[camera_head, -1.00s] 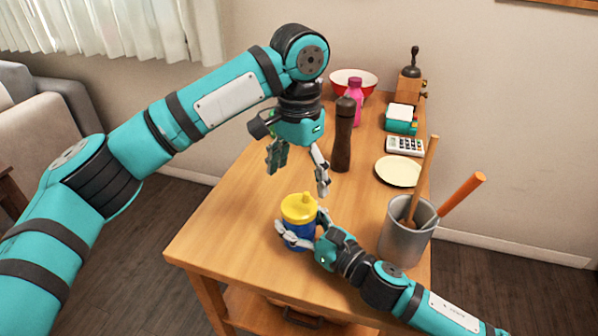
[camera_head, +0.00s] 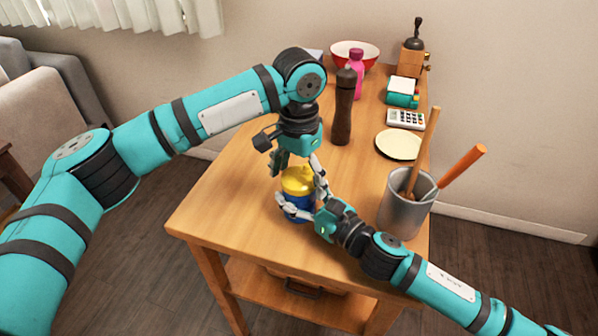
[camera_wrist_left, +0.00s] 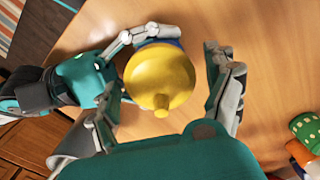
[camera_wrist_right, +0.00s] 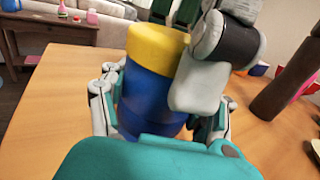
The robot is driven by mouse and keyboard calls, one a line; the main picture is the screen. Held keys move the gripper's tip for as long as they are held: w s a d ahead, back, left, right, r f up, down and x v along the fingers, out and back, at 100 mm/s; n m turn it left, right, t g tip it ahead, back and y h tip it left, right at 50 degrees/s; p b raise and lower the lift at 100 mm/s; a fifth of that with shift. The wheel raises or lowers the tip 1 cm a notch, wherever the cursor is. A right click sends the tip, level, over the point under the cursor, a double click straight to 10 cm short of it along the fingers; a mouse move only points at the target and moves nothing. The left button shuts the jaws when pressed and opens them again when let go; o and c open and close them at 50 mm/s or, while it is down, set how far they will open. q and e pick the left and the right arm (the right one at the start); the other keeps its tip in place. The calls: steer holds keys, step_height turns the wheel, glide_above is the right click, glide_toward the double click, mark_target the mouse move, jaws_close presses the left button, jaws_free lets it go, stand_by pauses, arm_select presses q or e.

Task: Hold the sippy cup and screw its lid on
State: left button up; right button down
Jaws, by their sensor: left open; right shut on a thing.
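The sippy cup has a blue body (camera_head: 299,209) and stands upright near the front of the table. Its yellow lid (camera_head: 297,184), with a spout, sits on top; whether it is threaded cannot be told. My right gripper (camera_head: 307,207) is shut around the blue body, one finger on each side, as the right wrist view shows the body (camera_wrist_right: 150,95). My left gripper (camera_head: 298,173) points down from above, open, with its fingers apart on either side of the lid. The left wrist view shows the lid (camera_wrist_left: 160,75) between these fingers, with a gap at the right finger.
A metal utensil holder (camera_head: 404,212) stands right of the cup, near my right arm. A brown pepper mill (camera_head: 343,105) stands behind. A cream plate (camera_head: 399,145), calculator (camera_head: 405,119), pink bottle (camera_head: 356,75) and red bowl (camera_head: 368,55) are farther back. The table's left side is clear.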

arm_select(q)
steer(key=shift+c, duration=0.4)
steer(key=c, duration=1.1)
steer(key=o, duration=1.3)
steer(key=shift+o, duration=0.2)
steer(key=shift+r, duration=0.15)
step_height(320, 180, up, 12)
arm_select(e)
steer(key=shift+c, duration=0.9)
jaws_free()
